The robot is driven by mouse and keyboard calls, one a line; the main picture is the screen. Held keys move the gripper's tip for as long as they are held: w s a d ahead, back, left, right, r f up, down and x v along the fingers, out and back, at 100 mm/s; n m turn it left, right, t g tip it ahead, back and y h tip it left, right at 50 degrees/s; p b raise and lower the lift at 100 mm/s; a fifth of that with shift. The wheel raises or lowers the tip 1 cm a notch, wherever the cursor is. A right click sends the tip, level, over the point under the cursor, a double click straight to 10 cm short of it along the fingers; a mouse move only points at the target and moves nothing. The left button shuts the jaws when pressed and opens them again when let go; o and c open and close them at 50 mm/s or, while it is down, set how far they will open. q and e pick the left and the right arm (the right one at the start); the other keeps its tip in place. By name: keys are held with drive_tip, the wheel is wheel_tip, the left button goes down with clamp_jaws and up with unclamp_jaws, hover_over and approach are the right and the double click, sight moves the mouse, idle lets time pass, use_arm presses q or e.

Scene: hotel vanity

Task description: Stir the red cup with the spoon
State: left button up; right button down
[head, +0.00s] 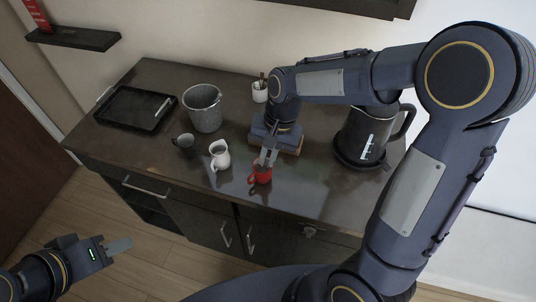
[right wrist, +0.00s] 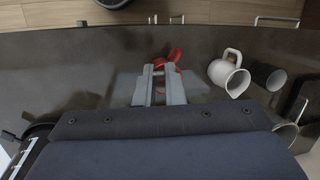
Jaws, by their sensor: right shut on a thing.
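The red cup (head: 260,174) stands near the front edge of the dark vanity top. My right gripper (head: 268,157) points down right over it, its fingertips at the cup's mouth. In the right wrist view the red cup (right wrist: 173,57) shows just beyond the fingertips (right wrist: 159,72). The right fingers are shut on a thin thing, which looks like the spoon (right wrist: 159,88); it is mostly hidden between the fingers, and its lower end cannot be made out. My left gripper (head: 118,246) is low in front of the vanity, seen side-on, with nothing visible in it.
A white pitcher (head: 220,156) and a dark mug (head: 183,142) stand left of the red cup. Behind are a grey bucket (head: 203,108), a black tray (head: 134,109) and a white holder with brown sticks (head: 260,92). A dark kettle (head: 368,133) stands at the right.

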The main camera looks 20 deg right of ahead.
drive_tip(key=shift+r, duration=2.5)
